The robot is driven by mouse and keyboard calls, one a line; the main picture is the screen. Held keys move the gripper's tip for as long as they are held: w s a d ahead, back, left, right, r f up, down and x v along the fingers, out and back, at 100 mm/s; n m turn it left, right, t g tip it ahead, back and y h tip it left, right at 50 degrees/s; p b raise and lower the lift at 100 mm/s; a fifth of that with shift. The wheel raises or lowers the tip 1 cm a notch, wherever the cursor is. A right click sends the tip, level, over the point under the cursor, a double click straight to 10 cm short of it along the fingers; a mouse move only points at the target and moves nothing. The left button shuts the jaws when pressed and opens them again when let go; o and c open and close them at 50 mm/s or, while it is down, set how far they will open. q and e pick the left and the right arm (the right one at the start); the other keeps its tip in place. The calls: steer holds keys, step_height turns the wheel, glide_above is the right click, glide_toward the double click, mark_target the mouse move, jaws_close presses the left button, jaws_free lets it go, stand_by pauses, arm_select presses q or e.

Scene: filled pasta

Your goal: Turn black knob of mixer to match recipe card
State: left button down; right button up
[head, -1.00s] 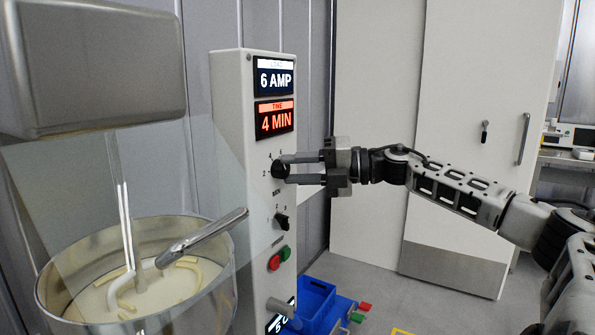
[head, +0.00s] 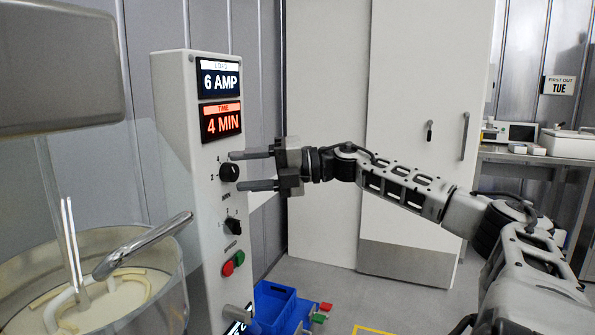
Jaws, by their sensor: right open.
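The mixer's white control panel (head: 187,150) stands left of centre. Its displays read "6 AMP" (head: 220,79) and "TIME 4 MIN" (head: 221,121). A round black knob (head: 229,172) sits below them, above the word MIN, ringed by small numbers. The fingertips look just clear of the knob, though depth is hard to judge. No recipe card is recognisable, and my left gripper is out of view.
Red (head: 228,268) and green (head: 239,257) buttons sit below the knobs. A blue crate (head: 273,305) is on the floor. A white door (head: 415,130) stands behind.

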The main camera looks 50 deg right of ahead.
steer(key=shift+s+d+f+b, duration=0.2)
steer(key=shift+f+b, duration=0.2)
steer(key=shift+b, duration=0.05)
steer(key=b+v, duration=0.1)
steer(key=b, duration=0.2)
steer(key=shift+s+d, duration=0.25)
steer(key=shift+s, duration=0.05)
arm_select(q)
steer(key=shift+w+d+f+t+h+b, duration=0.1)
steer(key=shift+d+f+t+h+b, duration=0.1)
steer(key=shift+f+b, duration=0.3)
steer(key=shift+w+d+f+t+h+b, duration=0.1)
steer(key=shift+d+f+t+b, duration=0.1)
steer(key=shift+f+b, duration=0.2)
arm_select(e)
steer(key=v, duration=1.3)
steer(key=shift+r, duration=0.3)
